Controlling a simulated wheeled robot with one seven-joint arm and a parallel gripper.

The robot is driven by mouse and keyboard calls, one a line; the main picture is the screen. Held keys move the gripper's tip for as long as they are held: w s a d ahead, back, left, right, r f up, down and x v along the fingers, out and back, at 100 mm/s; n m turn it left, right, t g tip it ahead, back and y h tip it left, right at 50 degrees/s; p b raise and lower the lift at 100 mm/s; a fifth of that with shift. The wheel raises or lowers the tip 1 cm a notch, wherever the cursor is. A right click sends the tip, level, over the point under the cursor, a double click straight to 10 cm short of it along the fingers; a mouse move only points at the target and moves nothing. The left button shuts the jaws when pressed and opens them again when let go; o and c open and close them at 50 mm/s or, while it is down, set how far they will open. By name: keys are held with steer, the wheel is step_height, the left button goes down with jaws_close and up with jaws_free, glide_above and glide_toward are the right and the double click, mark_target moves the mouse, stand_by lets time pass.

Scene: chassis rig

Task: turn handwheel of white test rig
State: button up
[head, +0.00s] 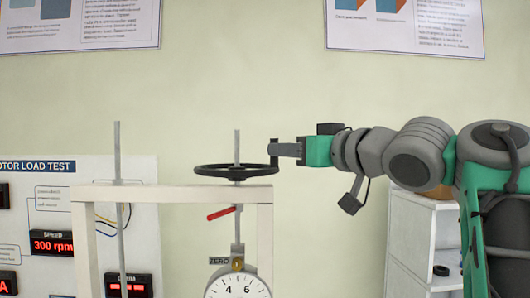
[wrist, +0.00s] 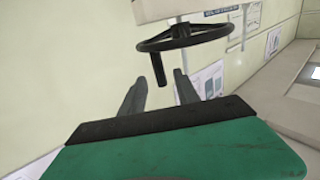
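The black handwheel (head: 235,171) lies level on a vertical threaded rod at the top of the white test rig's frame (head: 172,194). Its upright crank handle (head: 274,147) stands at the rim's right side. My gripper (head: 282,150) reaches in from the right, with its fingertips at or close to the handle. In the wrist view the handwheel (wrist: 190,37) is ahead, and its handle (wrist: 157,66) points between the two spread fingertips (wrist: 161,76). The fingers are open with a gap on each side of the handle. I cannot tell how deep the handle sits between them.
A round dial gauge (head: 238,286) hangs below the wheel, with a red lever (head: 221,213) above it. A second rod (head: 118,160) stands on the left. The display panel (head: 40,230) is behind the frame. White shelves (head: 410,240) stand at the right, below my arm.

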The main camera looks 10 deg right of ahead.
mark_target(265, 167)
steer(key=p+x, duration=0.1)
steer(key=x, duration=0.6)
steer(key=shift+w+a, duration=0.2)
steer(key=shift+w, duration=0.15)
steer(key=shift+w, duration=0.1)
steer(key=shift+c, duration=0.4)
jaws_close()
stand_by(0.5)
